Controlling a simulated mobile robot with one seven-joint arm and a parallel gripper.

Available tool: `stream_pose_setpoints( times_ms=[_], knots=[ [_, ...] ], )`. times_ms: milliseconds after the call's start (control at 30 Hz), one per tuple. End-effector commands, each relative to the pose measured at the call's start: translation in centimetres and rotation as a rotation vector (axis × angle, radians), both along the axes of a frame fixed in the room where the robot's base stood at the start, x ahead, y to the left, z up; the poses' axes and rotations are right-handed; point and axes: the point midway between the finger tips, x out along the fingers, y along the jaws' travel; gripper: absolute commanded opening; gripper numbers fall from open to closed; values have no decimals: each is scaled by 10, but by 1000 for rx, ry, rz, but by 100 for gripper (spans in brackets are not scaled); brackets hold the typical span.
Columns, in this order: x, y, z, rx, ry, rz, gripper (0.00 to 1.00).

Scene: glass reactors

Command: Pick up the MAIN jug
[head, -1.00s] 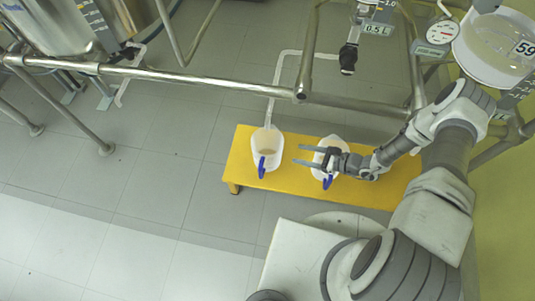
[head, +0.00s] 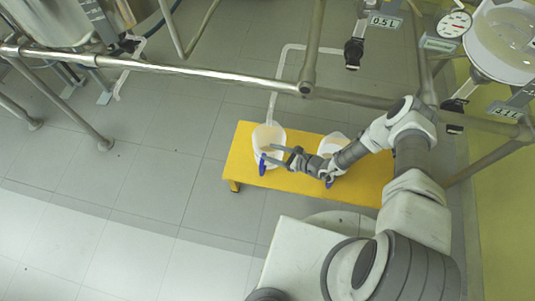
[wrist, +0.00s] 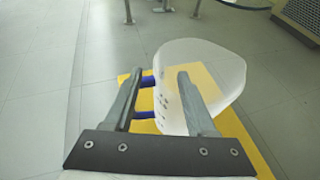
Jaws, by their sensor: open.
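Two white jugs with blue handles stand on a low yellow bench (head: 238,160). No name is readable on either, so I cannot tell which is MAIN. The left jug (head: 266,134) has my gripper (head: 264,154) at its handle side. The right jug (head: 334,142) is partly hidden by my arm. In the wrist view my gripper (wrist: 156,78) is open. A translucent jug (wrist: 224,75) with small dark marks fills the area behind the right finger. Its blue handle (wrist: 147,114) shows between the fingers, partly hidden by the left one. I cannot tell whether they touch.
A steel rail (head: 180,69) runs across above the bench. The grey floor (head: 130,180) left of the bench is clear.

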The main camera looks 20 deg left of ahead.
Motion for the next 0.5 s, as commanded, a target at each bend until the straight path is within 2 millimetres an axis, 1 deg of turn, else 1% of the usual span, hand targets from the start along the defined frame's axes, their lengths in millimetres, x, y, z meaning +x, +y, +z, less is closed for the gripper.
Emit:
stream_pose_setpoints(
  times_ms=[133,300,400,500],
  knots=[
    [2,10,-5,0,-1,0,56],
    [7,35,-17,0,-2,3,56],
    [10,47,-22,0,-2,3,56],
    [11,53,-23,0,-1,0,56]
  ],
)
